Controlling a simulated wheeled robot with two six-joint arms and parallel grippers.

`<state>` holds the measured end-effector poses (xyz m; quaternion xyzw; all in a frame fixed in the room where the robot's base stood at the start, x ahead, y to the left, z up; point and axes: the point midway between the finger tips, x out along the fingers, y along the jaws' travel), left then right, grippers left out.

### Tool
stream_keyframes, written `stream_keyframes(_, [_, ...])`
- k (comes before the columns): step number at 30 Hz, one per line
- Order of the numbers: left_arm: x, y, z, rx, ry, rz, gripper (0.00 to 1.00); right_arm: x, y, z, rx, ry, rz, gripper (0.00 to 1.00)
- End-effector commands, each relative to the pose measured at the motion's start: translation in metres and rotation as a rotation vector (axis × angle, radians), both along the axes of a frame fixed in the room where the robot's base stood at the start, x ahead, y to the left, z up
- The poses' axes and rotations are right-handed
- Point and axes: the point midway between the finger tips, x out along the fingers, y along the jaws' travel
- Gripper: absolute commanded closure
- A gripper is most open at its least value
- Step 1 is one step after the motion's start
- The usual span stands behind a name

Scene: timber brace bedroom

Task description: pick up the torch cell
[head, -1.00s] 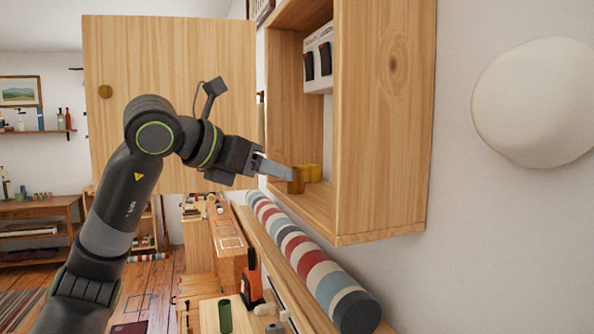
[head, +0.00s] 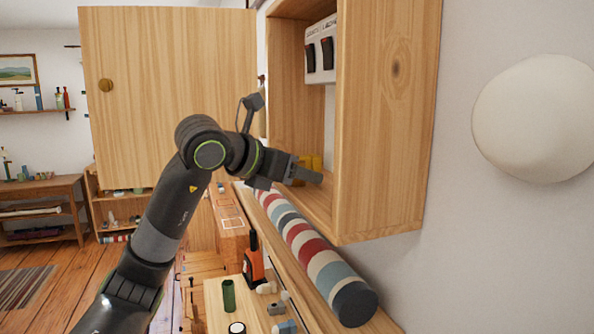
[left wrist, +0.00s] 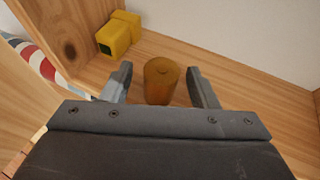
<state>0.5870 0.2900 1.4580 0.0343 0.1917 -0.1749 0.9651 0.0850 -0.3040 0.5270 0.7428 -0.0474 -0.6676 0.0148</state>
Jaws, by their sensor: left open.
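An upright amber-brown cylinder, which looks like the torch cell (left wrist: 161,82), stands on the cabinet's wooden floor in the left wrist view. My left gripper (left wrist: 158,74) is open, with one finger on each side of the cylinder and a visible gap to each. In the head view my left gripper (head: 308,175) reaches into the open wall cabinet (head: 388,130) and largely hides the cylinder. My right gripper is not in view.
A yellow block with a dark green end (left wrist: 120,34) lies left of the cylinder, near the cabinet wall. The open cabinet door (head: 170,90) stands left, behind my arm. A switch box (head: 320,52) hangs inside above. A striped roll (head: 318,262) lies below the cabinet.

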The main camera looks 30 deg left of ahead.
Motion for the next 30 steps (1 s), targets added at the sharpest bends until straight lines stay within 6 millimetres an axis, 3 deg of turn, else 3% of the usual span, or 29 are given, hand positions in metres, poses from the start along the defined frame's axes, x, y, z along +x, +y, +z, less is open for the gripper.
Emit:
stream_keyframes(1, [0.0, 0.0, 0.0, 0.0, 0.0, 0.0, 0.5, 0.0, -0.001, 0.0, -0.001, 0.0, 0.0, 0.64])
stream_keyframes(12, [0.0, 0.0, 0.0, 0.0, 0.0, 0.0, 0.95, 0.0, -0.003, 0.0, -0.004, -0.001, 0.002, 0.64])
stream_keyframes(23, [0.0, 0.0, 0.005, 0.0, -0.001, 0.0, 0.95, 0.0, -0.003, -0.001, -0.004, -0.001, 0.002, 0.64])
stream_keyframes(30, [0.0, 0.0, 0.028, -0.001, -0.004, -0.001, 0.95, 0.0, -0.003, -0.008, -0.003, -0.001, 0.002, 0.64])
